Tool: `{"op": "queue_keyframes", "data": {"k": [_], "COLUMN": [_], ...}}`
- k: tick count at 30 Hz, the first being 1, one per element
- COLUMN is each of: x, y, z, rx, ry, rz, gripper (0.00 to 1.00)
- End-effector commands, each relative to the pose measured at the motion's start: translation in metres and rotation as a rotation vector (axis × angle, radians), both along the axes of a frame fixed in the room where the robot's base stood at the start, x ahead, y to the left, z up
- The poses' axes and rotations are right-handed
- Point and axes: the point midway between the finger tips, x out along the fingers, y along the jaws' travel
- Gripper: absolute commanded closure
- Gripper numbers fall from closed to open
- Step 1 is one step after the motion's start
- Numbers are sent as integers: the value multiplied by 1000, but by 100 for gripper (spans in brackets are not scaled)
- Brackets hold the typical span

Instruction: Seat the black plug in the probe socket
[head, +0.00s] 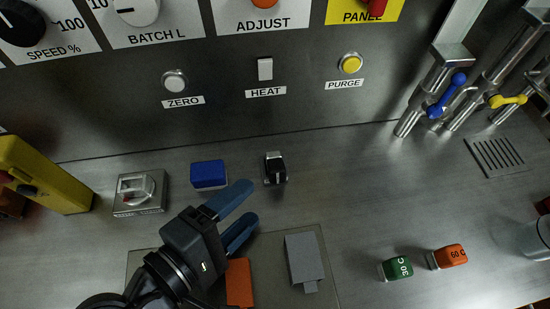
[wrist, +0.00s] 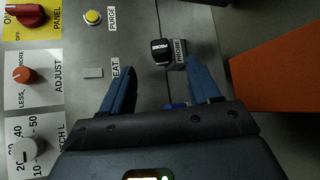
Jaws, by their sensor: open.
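The black plug (head: 276,172) is at the probe socket on the bench, just below the back panel in the head view. In the wrist view the black plug (wrist: 161,51) bears small white lettering and is right beside a grey piece labelled PROBE (wrist: 179,53), which looks like the socket. How deep the plug sits I cannot tell. My gripper (head: 245,205) is open and empty, its blue fingers apart, left of and nearer than the plug in the head view. In the wrist view the plug lies beyond the fingertips of my gripper (wrist: 160,66), apart from them.
A blue block (head: 209,174) and a grey switch box (head: 140,193) stand left of the plug. An orange block (head: 239,283) and a grey block (head: 305,260) lie on a mat in front. Green (head: 397,267) and orange (head: 449,257) pieces stand right. Valve pipes (head: 428,90) rise at right.

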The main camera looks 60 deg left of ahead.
Motion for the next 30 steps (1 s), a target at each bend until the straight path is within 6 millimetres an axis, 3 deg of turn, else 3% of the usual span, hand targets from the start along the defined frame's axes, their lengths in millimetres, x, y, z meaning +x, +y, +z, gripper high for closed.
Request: {"op": "queue_keyframes", "data": {"k": [19,30], "x": [63,69], "y": [30,33], "z": [-19,-22], "rx": [0,2], "ry": [-1,0], "rz": [1,2], "gripper": [38,41]}}
